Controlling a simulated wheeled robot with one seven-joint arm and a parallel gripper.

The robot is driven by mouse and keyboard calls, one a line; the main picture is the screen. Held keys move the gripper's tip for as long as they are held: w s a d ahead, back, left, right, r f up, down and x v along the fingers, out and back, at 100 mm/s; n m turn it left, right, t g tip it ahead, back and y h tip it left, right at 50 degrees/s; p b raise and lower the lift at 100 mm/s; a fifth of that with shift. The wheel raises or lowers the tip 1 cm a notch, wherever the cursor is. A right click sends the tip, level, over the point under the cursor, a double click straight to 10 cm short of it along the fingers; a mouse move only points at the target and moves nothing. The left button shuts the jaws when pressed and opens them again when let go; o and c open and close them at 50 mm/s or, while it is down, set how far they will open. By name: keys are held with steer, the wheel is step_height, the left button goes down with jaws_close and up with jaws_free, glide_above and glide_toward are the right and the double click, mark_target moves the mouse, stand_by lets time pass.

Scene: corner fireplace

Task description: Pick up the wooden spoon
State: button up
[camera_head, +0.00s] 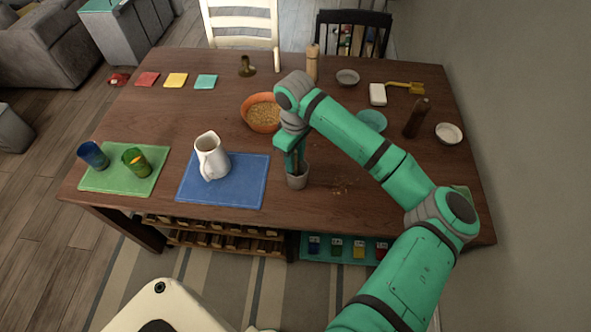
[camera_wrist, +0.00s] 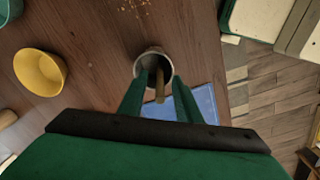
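The wooden spoon shows as a brown handle (camera_wrist: 160,84) standing up out of a small grey cup (camera_wrist: 150,58) in the wrist view; its other end is hidden inside the cup. In the head view the cup (camera_head: 297,182) stands on the brown table, just right of the blue mat, and the spoon is mostly hidden by my gripper. My gripper (camera_wrist: 158,94) points down over the cup. Its two green fingers are apart, one on each side of the handle, with a gap visible around it.
A white pitcher (camera_head: 211,157) stands on the blue mat (camera_head: 240,190), left of the cup. An orange bowl of grain (camera_head: 262,113) is behind it. A yellow bowl (camera_wrist: 40,72) shows in the wrist view. A dark bottle (camera_head: 416,118) stands at the right. Crumbs lie right of the cup.

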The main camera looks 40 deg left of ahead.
steer(key=shift+f, duration=0.5)
jaws_close()
steer(key=shift+r, duration=0.1)
step_height(320, 180, up, 10)
steer(key=shift+f, duration=0.1)
stand_by(0.5)
